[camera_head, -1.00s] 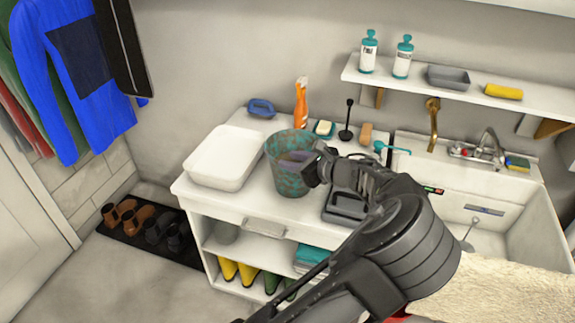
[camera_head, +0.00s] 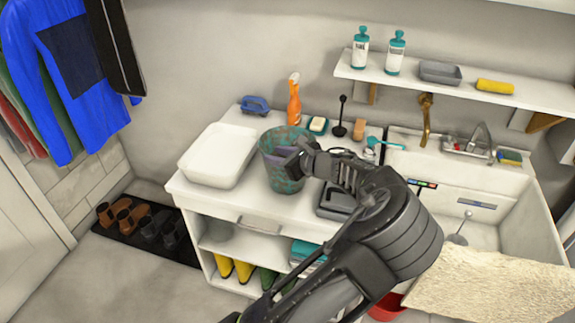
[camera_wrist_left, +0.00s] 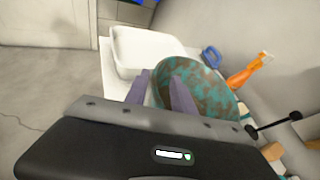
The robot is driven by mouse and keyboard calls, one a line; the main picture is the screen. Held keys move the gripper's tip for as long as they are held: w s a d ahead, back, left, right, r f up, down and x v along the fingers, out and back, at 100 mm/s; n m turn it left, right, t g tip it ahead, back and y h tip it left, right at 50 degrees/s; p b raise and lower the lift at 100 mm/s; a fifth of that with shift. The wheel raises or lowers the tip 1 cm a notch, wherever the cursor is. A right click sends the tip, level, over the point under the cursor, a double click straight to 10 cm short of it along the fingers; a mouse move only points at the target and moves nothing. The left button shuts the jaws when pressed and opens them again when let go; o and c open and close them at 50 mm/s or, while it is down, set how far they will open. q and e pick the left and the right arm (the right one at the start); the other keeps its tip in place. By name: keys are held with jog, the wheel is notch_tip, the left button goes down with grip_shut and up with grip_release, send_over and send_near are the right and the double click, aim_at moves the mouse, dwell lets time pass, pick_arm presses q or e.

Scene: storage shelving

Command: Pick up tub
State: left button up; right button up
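The tub (camera_head: 283,180) is a teal and brown mottled round vessel. It stands upright on the white counter, right of a white basin. My left gripper (camera_head: 279,152) is at the tub's rim, with purple fingers over its opening. In the left wrist view the two fingers (camera_wrist_left: 160,84) are apart. One finger is at the left edge of the tub (camera_wrist_left: 212,92) and the other is in front of its opening. The near right rim is partly hidden by the gripper, and contact cannot be told. My right gripper is not in view.
The white basin (camera_head: 218,157) stands close left of the tub. An orange spray bottle (camera_head: 294,103), soap dish (camera_head: 318,125) and blue brush (camera_head: 255,104) are behind. A dark tray (camera_head: 335,203) lies to the right. The sink (camera_head: 460,190) is further right, below a wall shelf (camera_head: 450,85).

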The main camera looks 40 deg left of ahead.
aim_at(263, 152)
pick_arm(q)
jog(key=x, duration=0.4)
jog(key=shift+p, duration=0.3)
grip_shut()
dwell(0.3)
dwell(1.2)
